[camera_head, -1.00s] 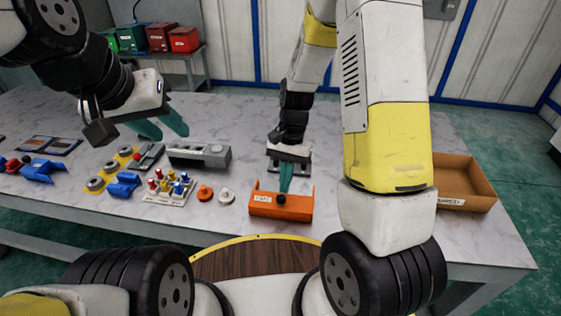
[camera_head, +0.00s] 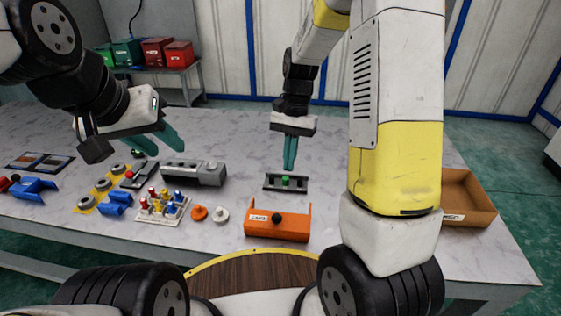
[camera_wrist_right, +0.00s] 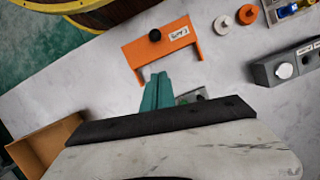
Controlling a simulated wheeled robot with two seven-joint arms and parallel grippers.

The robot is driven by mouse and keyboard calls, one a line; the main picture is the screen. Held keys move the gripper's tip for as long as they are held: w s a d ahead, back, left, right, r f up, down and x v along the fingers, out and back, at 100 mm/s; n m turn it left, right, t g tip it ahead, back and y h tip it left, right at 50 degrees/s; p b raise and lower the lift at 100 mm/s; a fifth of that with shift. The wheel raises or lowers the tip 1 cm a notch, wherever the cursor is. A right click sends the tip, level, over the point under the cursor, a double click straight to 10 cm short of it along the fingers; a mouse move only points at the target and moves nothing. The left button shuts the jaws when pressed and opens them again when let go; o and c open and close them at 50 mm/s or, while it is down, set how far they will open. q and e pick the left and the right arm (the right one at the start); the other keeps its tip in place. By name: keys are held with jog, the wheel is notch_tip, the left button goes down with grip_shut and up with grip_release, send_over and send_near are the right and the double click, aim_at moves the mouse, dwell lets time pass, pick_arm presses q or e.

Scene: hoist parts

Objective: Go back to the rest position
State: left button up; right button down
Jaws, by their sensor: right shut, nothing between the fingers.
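My right gripper (camera_head: 290,155) is shut with nothing between its teal fingers. It hangs above a dark flat bracket with a green button (camera_head: 287,182), behind the orange cover (camera_head: 279,222). In the right wrist view the shut fingers (camera_wrist_right: 158,88) point toward the orange cover (camera_wrist_right: 160,53), and the bracket is mostly hidden. My left gripper (camera_head: 172,140) is over the left part of the table, its teal fingers apart and empty, near the grey block (camera_head: 194,172).
A tray of coloured pegs (camera_head: 163,204), an orange disc (camera_head: 199,213) and a white disc (camera_head: 220,215) lie left of the orange cover. Blue brackets (camera_head: 116,204) stand further left. An open cardboard box (camera_head: 468,218) is at the right. Coloured bins (camera_head: 152,52) stand on a back shelf.

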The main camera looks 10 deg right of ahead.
jog(key=s+d+r+n+t, duration=0.3)
jog(key=s+r+n+t, duration=0.3)
jog(key=s+r, duration=0.8)
jog(key=shift+s+r+t+y, duration=0.3)
jog(key=shift+s+r+t, duration=0.1)
jog(key=shift+r+t, duration=1.35)
jog(key=shift+d+r, duration=0.1)
